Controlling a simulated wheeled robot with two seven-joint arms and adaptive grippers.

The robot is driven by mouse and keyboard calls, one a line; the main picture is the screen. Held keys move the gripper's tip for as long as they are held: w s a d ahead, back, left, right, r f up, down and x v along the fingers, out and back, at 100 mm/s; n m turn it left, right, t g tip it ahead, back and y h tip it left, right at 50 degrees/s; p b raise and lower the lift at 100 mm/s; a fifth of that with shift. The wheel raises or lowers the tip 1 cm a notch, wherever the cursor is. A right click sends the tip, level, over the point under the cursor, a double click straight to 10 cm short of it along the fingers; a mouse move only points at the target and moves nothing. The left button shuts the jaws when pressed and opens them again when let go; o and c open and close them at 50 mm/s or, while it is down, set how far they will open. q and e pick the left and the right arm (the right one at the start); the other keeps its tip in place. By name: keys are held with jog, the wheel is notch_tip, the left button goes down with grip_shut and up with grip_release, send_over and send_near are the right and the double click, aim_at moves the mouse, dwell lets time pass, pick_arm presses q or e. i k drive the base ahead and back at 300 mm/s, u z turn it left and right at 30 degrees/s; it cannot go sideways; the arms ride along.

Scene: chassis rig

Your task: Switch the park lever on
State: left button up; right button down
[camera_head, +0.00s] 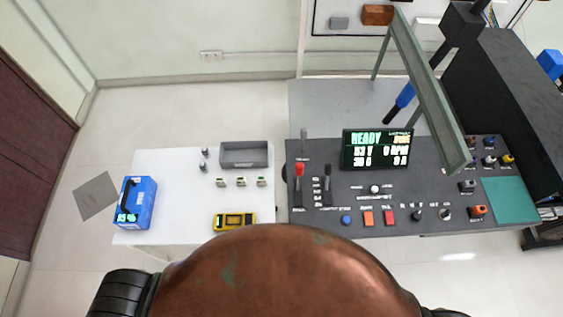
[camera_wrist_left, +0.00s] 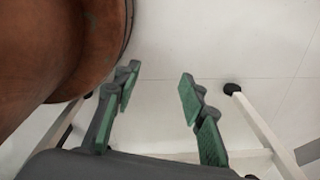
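The dark console (camera_head: 345,218) stands right of centre in the head view. On its left part are a lever with a red knob (camera_head: 299,170), a black lever (camera_head: 327,171) and a small grey lever (camera_head: 304,139). Their labels are too small to read, so I cannot tell which is the park lever. A display (camera_head: 376,149) on the console reads READY. My left gripper (camera_wrist_left: 158,88) shows only in the left wrist view, open and empty above the pale floor, away from the levers. My right gripper is not in view.
A white table (camera_head: 180,180) left of the console holds a blue device (camera_head: 136,203), a grey tray (camera_head: 244,155) and a yellow meter (camera_head: 235,220). A green frame (camera_head: 430,95) and a blue handle (camera_head: 404,97) rise over the console's right side. White table legs (camera_wrist_left: 262,133) stand near my left gripper.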

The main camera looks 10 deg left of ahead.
aim_at(299, 167)
jog(key=u, duration=1.15)
jog(key=k, duration=0.85)
jog(key=z, duration=0.3)
